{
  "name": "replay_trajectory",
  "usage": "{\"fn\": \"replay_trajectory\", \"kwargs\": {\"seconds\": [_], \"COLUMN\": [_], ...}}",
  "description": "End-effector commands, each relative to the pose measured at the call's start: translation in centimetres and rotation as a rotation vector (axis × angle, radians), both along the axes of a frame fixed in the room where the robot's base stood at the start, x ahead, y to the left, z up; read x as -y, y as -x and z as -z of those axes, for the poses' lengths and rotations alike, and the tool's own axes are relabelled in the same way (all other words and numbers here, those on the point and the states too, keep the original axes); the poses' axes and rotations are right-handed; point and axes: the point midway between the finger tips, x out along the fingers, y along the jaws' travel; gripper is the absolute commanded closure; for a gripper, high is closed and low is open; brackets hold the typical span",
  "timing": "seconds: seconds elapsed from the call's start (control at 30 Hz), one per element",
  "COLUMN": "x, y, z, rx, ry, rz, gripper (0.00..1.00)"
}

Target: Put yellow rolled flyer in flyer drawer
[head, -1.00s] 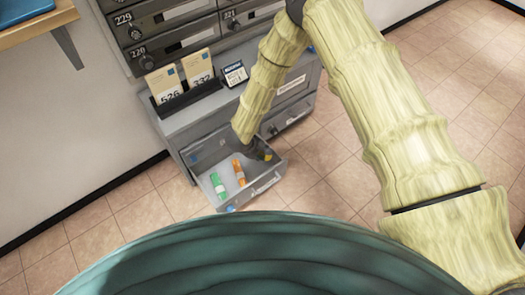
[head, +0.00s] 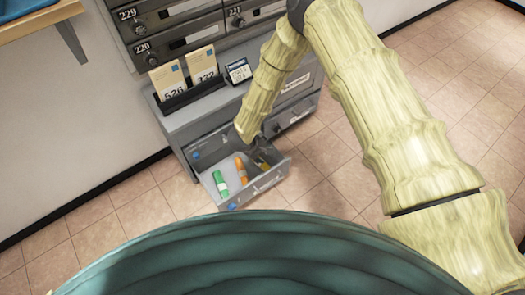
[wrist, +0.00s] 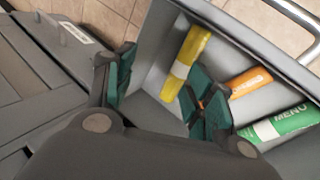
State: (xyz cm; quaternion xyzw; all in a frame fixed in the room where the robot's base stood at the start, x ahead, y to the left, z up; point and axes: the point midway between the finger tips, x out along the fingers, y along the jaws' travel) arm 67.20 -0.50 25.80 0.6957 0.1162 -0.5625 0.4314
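The yellow rolled flyer (wrist: 186,62) with a pale band lies inside the open grey flyer drawer (wrist: 152,62) in the wrist view. In the head view only a small part of it (head: 263,164) shows in the drawer (head: 232,205), below the end of my arm. My gripper (wrist: 165,88) is open, its two green-padded fingers wide apart. The right finger is close beside the flyer; I cannot tell if they touch. The left finger is near the drawer's side wall, clear of the flyer.
An orange roll (head: 241,170) and a green roll (head: 220,183) lie in the same drawer. A closed drawer (head: 290,119) is to its right. Cards in a holder (head: 193,96) stand on the cabinet top. Tiled floor in front is free.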

Motion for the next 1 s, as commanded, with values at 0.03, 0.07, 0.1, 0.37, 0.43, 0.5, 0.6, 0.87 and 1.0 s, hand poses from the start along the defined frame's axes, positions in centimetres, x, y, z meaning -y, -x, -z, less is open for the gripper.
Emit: {"fn": "replay_trajectory", "kwargs": {"seconds": [0.03, 0.07, 0.1, 0.37, 0.43, 0.5, 0.6, 0.87, 1.0], "x": [0.0, 0.0, 0.0, -0.4, -0.7, -1.1, -1.6, -3.1, -3.6], "y": [0.0, 0.0, 0.0, 0.3, 0.7, 1.0, 1.6, 3.1, 3.6], "z": [0.0, 0.0, 0.0, -1.1, -1.9, -3.0, -4.5, -8.3, -9.7], "rx": [0.000, 0.000, 0.000, 0.002, 0.001, 0.002, 0.002, 0.001, 0.001], "ry": [0.000, 0.000, 0.000, 0.000, 0.000, 0.000, 0.000, 0.000, 0.000], "rz": [0.000, 0.000, 0.000, -0.002, -0.001, -0.002, -0.002, -0.001, 0.000], "gripper": [0.46, 0.46, 0.46, 0.46, 0.46, 0.46, 0.46, 0.46, 0.46]}}
